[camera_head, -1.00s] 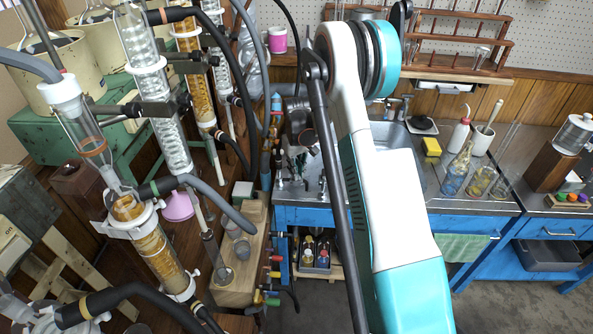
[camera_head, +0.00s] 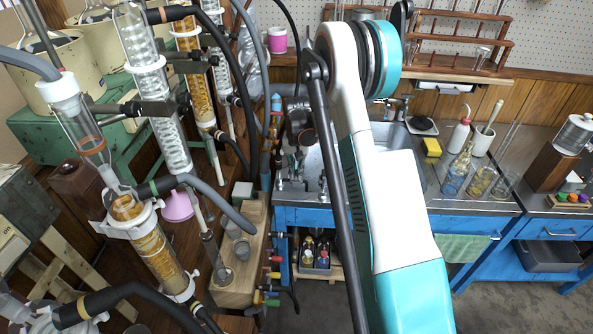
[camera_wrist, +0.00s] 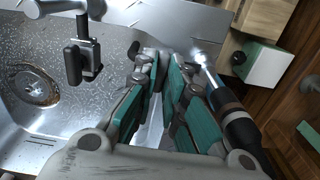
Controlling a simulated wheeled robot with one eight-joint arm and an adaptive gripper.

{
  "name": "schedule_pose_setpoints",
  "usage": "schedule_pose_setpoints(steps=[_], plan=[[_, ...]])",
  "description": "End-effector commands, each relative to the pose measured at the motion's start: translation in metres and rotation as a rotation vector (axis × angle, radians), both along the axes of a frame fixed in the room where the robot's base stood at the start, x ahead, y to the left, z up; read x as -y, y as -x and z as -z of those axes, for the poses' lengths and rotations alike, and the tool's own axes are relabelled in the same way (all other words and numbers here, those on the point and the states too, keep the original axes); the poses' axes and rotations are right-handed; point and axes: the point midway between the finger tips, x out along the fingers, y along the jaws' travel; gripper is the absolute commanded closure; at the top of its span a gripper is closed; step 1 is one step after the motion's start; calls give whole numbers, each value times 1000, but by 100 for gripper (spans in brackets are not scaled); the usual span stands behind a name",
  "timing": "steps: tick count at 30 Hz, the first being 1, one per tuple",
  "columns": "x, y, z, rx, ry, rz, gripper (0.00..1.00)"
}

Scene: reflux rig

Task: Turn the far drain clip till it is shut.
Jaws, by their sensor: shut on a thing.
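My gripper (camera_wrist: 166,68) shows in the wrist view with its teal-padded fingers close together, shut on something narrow. The gripped thing, which appears to be the far drain clip, is mostly hidden between the fingers, so its angle cannot be told. In the head view my gripper (camera_head: 297,163) is small, at the left end of the steel sink top, below my dark wrist. A metal fitting with a dark handle (camera_wrist: 74,62) stands apart to the left of the fingers in the wrist view.
A dark hose with a metal end (camera_wrist: 238,122) lies close to the right finger. The steel sink's round drain (camera_wrist: 37,87) is at left. A wooden block with a white and green box (camera_wrist: 262,62) is at right. Glass columns (camera_head: 165,115) and hoses crowd the head view's left.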

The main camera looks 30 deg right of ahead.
Motion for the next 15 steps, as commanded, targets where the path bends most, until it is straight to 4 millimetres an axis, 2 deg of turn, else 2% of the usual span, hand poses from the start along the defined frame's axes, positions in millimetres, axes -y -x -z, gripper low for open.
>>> schedule_pose_setpoints(steps=[13,14,15], plan=[[0,0,1,-1,-1,12,100],[0,0,1,-1,-1,12,87],[0,0,1,-1,-1,12,78]])
